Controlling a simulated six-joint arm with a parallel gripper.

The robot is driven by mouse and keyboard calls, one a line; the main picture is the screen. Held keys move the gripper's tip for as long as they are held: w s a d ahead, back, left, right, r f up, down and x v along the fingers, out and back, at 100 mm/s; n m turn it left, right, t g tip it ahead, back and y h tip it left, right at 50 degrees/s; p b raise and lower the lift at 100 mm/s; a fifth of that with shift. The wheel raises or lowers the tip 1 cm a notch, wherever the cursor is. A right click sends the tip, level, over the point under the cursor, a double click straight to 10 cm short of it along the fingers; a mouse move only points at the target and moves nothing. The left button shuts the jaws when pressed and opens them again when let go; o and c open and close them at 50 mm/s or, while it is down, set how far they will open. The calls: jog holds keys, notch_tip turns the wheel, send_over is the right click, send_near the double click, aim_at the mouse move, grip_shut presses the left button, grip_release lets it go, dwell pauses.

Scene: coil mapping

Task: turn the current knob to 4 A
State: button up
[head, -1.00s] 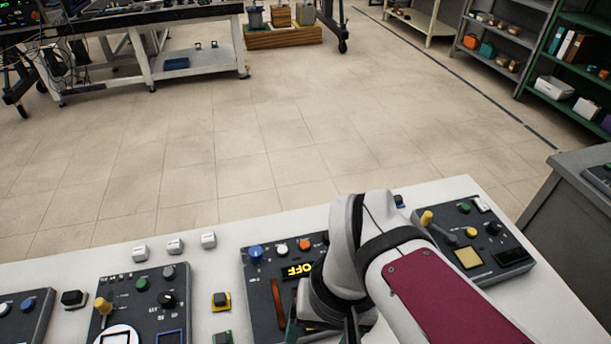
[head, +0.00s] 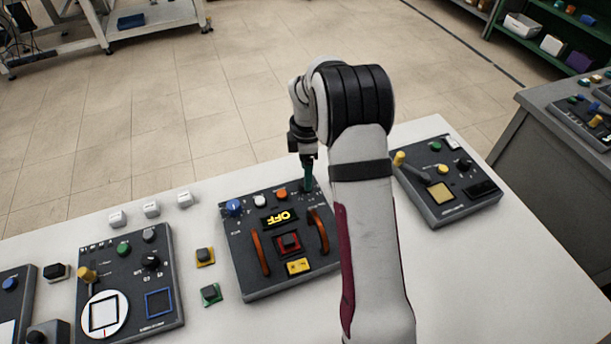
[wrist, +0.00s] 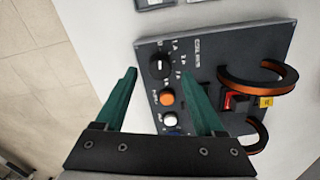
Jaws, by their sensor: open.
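The current knob (wrist: 159,66) is a round black knob with a white pointer mark, near a corner of the dark control panel (wrist: 205,45). Small white scale labels lie around it in the wrist view; they are too blurred to read surely. My gripper (wrist: 162,73) is open, with its two teal fingertips on either side of the knob in that view. I cannot tell whether they touch it or how high they are. In the head view my gripper (head: 308,184) points down over the panel's back right corner (head: 333,262), hiding the knob.
An orange button (head: 281,194), a white button (head: 259,199) and a blue knob (head: 233,207) line the panel's back edge. Two orange handles (head: 261,254) flank a red switch (head: 288,243). Another panel (head: 447,187) stands to the right. White table is bare in front.

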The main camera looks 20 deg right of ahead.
jog(key=shift+f, duration=1.8)
grip_shut()
